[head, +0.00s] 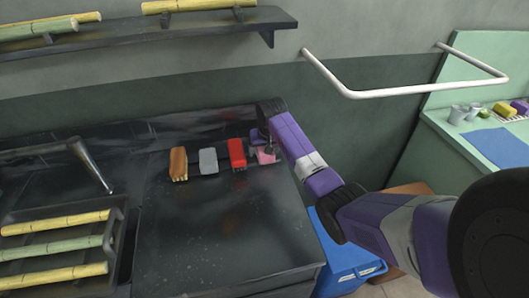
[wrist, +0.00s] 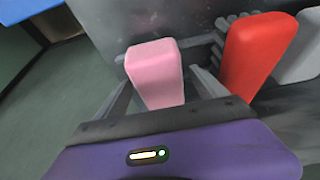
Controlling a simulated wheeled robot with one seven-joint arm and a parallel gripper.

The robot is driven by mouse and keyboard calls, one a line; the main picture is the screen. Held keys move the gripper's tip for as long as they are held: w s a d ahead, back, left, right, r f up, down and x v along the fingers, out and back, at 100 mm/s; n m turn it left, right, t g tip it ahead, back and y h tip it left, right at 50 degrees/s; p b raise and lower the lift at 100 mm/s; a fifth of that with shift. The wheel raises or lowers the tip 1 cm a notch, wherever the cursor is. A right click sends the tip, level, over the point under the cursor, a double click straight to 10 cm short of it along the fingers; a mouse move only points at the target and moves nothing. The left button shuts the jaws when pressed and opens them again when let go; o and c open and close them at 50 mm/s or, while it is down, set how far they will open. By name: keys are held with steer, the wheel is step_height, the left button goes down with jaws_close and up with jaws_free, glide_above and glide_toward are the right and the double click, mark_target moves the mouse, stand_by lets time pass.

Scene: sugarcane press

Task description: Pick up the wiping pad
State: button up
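A pink block-shaped pad (wrist: 157,75), which I take for the wiping pad, stands between the two fingers of my gripper (wrist: 162,86) in the wrist view. The fingers are open, one on each side, with a gap visible at the sides. In the head view my gripper (head: 262,143) reaches down over the pink pad (head: 265,156) at the right end of a row on the dark counter (head: 215,230). The gripper partly hides the pad there.
A red block (head: 237,153) stands just left of the pink pad, then a grey block (head: 208,161) and a brown brush (head: 178,163). A tray of cane (head: 118,225) and a faucet (head: 92,165) are at left. A blue bin (head: 345,265) stands beside the counter.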

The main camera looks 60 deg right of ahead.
steer(key=c, duration=1.6)
step_height(320, 180, up, 11)
steer(key=shift+f+b, duration=0.2)
steer(key=shift+b, duration=0.3)
